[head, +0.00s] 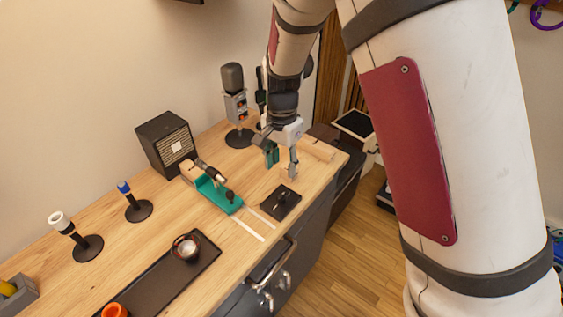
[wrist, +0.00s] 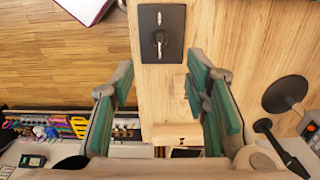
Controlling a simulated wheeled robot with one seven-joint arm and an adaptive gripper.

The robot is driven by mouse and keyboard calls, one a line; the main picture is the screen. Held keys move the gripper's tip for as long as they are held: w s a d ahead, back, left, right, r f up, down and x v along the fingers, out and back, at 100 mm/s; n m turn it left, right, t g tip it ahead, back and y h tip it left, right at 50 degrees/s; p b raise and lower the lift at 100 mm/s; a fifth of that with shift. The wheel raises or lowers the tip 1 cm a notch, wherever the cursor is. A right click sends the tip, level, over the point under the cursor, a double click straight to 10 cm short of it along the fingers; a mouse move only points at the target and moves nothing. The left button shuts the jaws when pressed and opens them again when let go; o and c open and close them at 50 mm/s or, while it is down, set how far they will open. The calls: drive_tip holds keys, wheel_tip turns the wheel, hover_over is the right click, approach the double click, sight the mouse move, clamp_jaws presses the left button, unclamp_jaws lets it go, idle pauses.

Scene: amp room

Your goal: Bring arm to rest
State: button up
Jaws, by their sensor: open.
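My gripper (head: 281,157) hangs above the right end of the wooden bench (head: 165,203), near a small black plate (head: 282,203). In the wrist view my gripper (wrist: 160,100) has its teal-padded fingers spread wide apart with nothing between them. The black plate (wrist: 161,33), with a dark knob and a small metal pin on it, lies beyond the fingertips in that view. My arm reaches out over the bench, and its large white and red links fill the right of the head view.
A teal fixture (head: 218,194) holds a dark tool left of the plate. A microphone-like stand (head: 235,105) rises behind my gripper. A speaker box (head: 166,143), two small stands and a black tray (head: 160,275) occupy the left. Open wooden floor (head: 345,245) lies right of the bench.

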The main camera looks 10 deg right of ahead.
drive_tip(key=s+d+r+n+t, duration=0.1)
drive_tip(key=s+d+r+n, duration=0.15)
drive_tip(key=s+r, duration=0.35)
drive_tip(key=s+d+r+n+t+y+b, duration=0.1)
drive_tip(key=s+d+r+n+t, duration=0.2)
drive_tip(key=r, duration=0.5)
drive_tip(key=s+d+r+n, duration=0.1)
drive_tip(key=s+d+r, duration=0.35)
drive_tip(key=r, duration=0.25)
drive_tip(key=s+d+r+n+t+h, duration=0.1)
drive_tip(key=s+d+n, duration=0.1)
drive_tip(key=s, duration=0.7)
drive_tip(key=shift+d+r+n+t, duration=0.15)
drive_tip(key=shift+d+n+t, duration=0.2)
drive_tip(key=shift+d, duration=0.2)
